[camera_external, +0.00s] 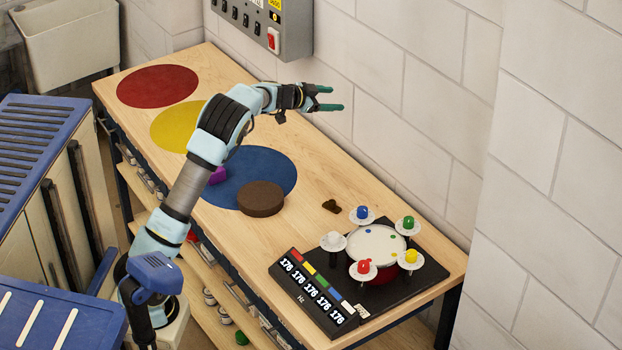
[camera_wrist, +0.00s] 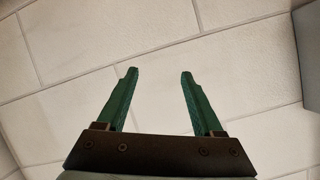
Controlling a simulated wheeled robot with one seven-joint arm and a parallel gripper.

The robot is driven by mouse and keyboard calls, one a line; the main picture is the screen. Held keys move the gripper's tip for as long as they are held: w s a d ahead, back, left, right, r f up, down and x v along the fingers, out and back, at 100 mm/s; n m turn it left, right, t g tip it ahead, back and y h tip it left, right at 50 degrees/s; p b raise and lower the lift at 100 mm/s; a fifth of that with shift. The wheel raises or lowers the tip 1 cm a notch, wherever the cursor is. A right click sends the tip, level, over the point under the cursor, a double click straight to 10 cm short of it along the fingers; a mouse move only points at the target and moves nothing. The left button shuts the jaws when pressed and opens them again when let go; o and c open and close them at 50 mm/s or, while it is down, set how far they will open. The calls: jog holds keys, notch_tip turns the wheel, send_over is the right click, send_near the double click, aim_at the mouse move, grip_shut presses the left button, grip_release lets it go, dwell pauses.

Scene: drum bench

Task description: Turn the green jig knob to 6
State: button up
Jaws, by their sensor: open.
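The green knob (camera_external: 408,221) sits on a pale round dial (camera_external: 407,228) at the back right of the black jig (camera_external: 440,263). The dial's marks are too small to read. My gripper (camera_external: 342,99) is raised above the bench near the wall, up and left of the jig and well apart from it. Its two green fingers are spread with nothing between them.
Blue (camera_external: 362,211), yellow (camera_external: 411,255), red (camera_external: 364,266) and white (camera_external: 333,240) knobs surround the drum (camera_external: 376,245). A display strip (camera_external: 313,296) stands in front. A brown disc (camera_external: 260,199) lies left of the jig. A grey switch box (camera_external: 297,28) hangs on the wall.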

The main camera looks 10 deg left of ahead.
jog(key=s+d+m+g+h, duration=0.1)
jog(key=s+d+m+g, duration=0.25)
jog(key=d, duration=0.65)
jog(key=m+g+y+p, duration=0.5)
jog(key=m+g+y, duration=0.1)
jog(key=m+y, duration=0.25)
send_near(409, 219)
jog(key=shift+y, duration=0.45)
jog(key=f+p, duration=0.1)
jog(key=f, duration=0.2)
jog(key=f+p, duration=0.1)
jog(key=f, duration=0.2)
jog(key=d+f+p, duration=0.1)
jog(key=f, duration=0.1)
jog(key=shift+w+f, duration=0.3)
jog(key=shift+f, duration=0.1)
grip_shut()
